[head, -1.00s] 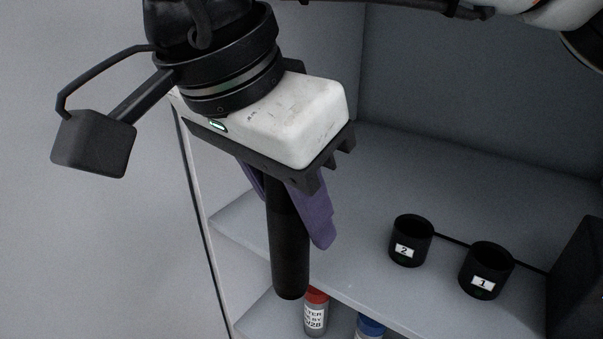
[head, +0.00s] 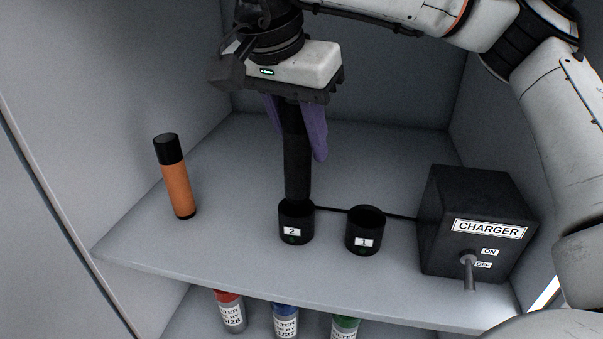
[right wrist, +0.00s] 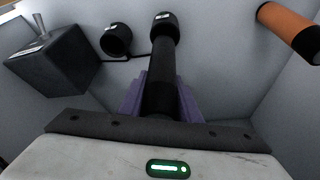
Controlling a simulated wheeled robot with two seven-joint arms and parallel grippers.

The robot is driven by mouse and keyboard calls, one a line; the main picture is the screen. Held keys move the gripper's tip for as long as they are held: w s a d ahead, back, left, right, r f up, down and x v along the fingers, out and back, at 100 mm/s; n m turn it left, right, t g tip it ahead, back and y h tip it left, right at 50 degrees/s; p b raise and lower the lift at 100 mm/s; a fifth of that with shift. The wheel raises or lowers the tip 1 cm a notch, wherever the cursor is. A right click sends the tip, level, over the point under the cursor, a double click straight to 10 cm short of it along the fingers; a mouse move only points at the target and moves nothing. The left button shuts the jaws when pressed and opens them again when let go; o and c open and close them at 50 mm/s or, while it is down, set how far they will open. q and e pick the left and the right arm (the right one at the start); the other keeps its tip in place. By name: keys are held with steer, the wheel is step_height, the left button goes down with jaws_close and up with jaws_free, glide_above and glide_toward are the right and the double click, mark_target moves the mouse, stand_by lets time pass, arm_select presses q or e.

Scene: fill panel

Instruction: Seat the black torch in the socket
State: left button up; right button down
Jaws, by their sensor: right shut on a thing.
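My right gripper (head: 298,142), with purple fingers, is shut on the black torch (head: 297,172) and holds it upright by its upper part. The torch's lower end meets the mouth of the black socket marked 2 (head: 296,226) on the shelf. I cannot tell whether the tip is inside the rim or just over it. In the right wrist view the torch (right wrist: 160,80) lines up with socket 2 (right wrist: 164,24). The socket marked 1 (head: 365,234) stands to its right and looks empty. My left gripper is not in view.
An orange torch with a black cap (head: 176,180) stands on the shelf (head: 225,240) at the left. A black charger box (head: 475,205) with an ON/OFF lever (head: 469,270) is at the right, cabled to the sockets. Labelled filter bottles (head: 286,318) stand on the lower shelf.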

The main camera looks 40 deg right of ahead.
mark_target(301, 178)
steer(key=shift+a+f, duration=0.2)
steer(key=shift+f, duration=0.75)
step_height(301, 178, down, 4)
steer(key=shift+r+b, duration=0.1)
steer(key=shift+b, duration=0.5)
steer(key=shift+f, duration=0.55)
steer(key=c, duration=1.3)
jaws_free()
steer(key=shift+r, duration=0.1)
